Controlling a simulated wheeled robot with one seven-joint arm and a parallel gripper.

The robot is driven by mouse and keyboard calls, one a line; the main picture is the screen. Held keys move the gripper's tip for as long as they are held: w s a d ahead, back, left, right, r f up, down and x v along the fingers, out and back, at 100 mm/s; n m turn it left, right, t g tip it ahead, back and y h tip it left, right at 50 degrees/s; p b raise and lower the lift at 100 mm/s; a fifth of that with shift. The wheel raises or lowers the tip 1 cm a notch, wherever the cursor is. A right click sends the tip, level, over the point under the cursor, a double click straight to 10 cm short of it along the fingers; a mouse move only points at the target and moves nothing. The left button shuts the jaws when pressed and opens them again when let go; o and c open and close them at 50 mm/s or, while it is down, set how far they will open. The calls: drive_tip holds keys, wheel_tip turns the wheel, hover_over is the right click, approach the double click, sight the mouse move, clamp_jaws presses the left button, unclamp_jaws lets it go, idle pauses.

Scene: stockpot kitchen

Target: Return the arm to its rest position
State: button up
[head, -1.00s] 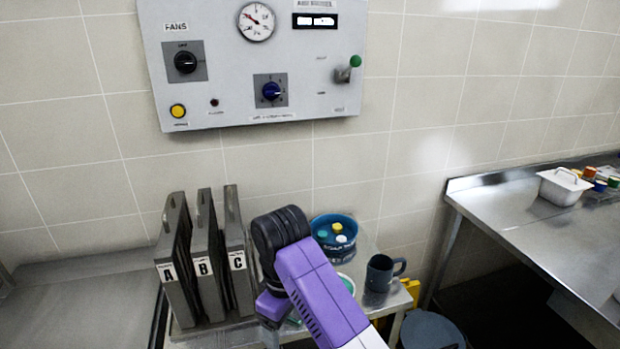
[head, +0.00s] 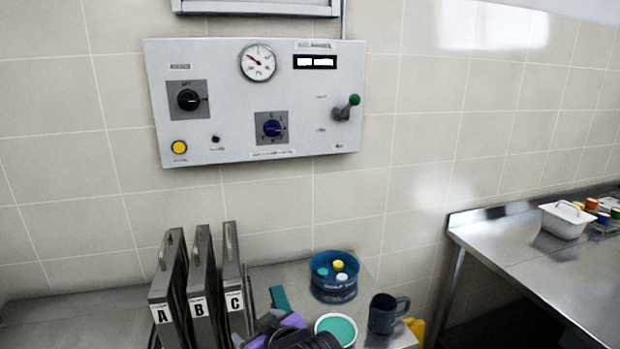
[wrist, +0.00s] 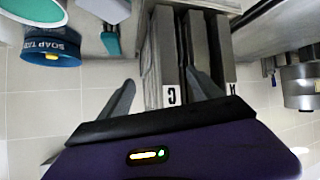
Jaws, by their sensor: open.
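My gripper (wrist: 164,84) shows in the wrist view with its two dark fingers spread apart and nothing between them. Behind the fingers are the upright grey folders (wrist: 168,60), which look upside down in this view. In the head view only part of my purple and black arm shows at the bottom edge, in front of the shelf top beside folder C (head: 233,285). The fingers cannot be made out in the head view.
Beside the folders stand a blue soap tub (head: 334,290), a white dish with green contents (head: 336,328) and a dark mug (head: 383,314). A control panel (head: 220,120) is on the wall above. A steel counter (head: 540,262) with a white container (head: 564,222) is at right.

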drive_tip(key=s+d+f+m+t+h+b, duration=0.2)
drive_tip(key=s+d+m+t, duration=0.55)
drive_tip(key=s+d, duration=1.45)
drive_tip(key=s+d+g+h, duration=0.1)
drive_tip(key=s+d, duration=0.3)
drive_tip(key=s, duration=0.8)
drive_tip(key=s+d+g+h, duration=0.1)
drive_tip(key=s+d+h, duration=0.2)
drive_tip(key=s, duration=1)
drive_tip(key=shift+s+d+f+m+b, duration=0.25)
drive_tip(key=shift+d+f+m, duration=0.2)
drive_tip(key=shift+d, duration=0.45)
